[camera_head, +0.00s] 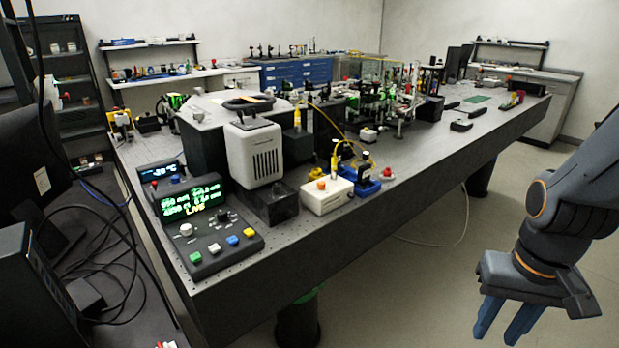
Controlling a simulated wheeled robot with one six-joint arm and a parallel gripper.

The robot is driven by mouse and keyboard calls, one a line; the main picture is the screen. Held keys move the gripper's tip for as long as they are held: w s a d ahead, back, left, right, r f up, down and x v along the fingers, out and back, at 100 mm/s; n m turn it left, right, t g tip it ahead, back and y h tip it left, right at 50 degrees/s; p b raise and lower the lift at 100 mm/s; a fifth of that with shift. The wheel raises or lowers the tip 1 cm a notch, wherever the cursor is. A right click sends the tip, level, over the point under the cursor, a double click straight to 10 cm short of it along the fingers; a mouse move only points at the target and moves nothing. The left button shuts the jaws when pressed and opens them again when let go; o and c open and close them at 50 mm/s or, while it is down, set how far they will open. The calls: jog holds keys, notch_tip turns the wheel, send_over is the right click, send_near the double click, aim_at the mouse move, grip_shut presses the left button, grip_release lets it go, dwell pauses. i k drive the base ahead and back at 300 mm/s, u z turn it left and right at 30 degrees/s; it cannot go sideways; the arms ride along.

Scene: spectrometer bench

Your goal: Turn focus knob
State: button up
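A dark control console (207,221) with a lit green display stands on the near left end of the bench. A pale knob (186,230) and a black knob (222,214) are on its sloped face, above several coloured buttons. No label is readable, so I cannot tell which knob is the focus knob. My gripper (498,332) is at the lower right, off the bench's front side and well apart from the console. Its two blue fingers point down with a gap between them, open and empty.
Floor (420,270) is clear between bench and gripper.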

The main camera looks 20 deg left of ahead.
aim_at(277, 187)
jog(key=u, duration=0.85)
